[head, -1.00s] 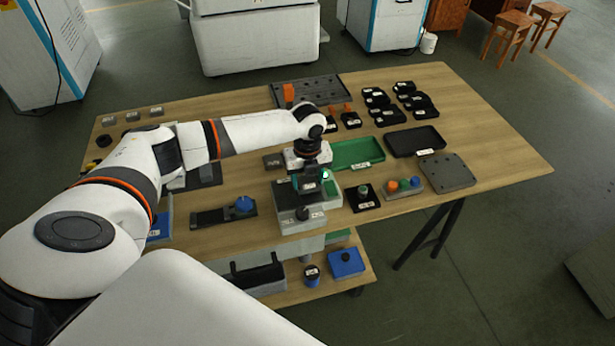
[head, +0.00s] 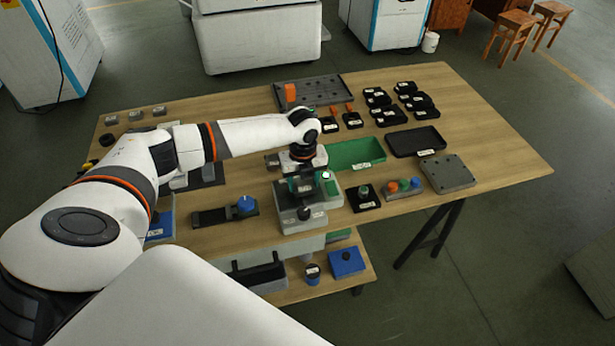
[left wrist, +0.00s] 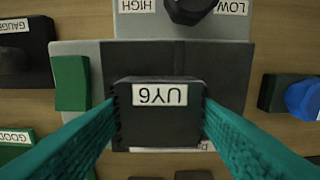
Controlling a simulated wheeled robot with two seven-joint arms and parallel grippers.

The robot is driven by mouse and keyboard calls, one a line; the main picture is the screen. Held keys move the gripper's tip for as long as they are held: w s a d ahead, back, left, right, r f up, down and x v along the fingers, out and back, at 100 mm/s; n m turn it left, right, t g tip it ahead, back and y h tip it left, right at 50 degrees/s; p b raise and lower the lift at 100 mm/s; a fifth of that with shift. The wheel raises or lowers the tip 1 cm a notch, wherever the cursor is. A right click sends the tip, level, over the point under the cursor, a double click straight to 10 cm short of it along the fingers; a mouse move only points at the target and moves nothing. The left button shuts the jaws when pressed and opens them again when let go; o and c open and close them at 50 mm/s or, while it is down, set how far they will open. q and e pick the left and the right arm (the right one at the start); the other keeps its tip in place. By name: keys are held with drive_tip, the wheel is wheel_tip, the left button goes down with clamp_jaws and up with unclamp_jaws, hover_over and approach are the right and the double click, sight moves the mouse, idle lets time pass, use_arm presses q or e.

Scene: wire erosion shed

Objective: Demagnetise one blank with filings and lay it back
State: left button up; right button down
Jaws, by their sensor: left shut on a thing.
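My left gripper (head: 301,184) is over the grey demagnetiser (head: 304,222) in the head view. In the left wrist view its teal fingers (left wrist: 160,118) are shut on the sides of a dark blank (left wrist: 160,120) labelled UY6. The blank is over the dark plate of the demagnetiser (left wrist: 226,85); I cannot tell whether it touches. A black knob (left wrist: 190,8) sits between HIGH and LOW labels. No filings can be made out on the blank. My right gripper is not in view.
A green tray (head: 378,151) and black tray (head: 402,147) lie behind. Several small black trays (head: 407,88) stand farther back. A blue-knobbed device (head: 223,215) is left. The table's right end is clear.

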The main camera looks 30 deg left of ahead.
sight(280, 194)
use_arm(q)
drive_tip(key=shift+s+a+p, duration=0.3)
drive_tip(key=shift+s+a, duration=0.05)
drive_tip(key=shift+s, duration=0.1)
drive_tip(key=shift+s+a+p, duration=0.8)
drive_tip(key=shift+s+a, duration=0.1)
drive_tip(key=shift+s, duration=0.1)
drive_tip(key=shift+s+a+p, duration=0.7)
drive_tip(key=shift+s+a, duration=0.25)
drive_tip(key=shift+s, duration=0.1)
drive_tip(key=shift+r, duration=0.1)
wheel_tip(280, 194, up, 7)
drive_tip(key=p, duration=0.7)
drive_tip(key=shift+r, duration=0.2)
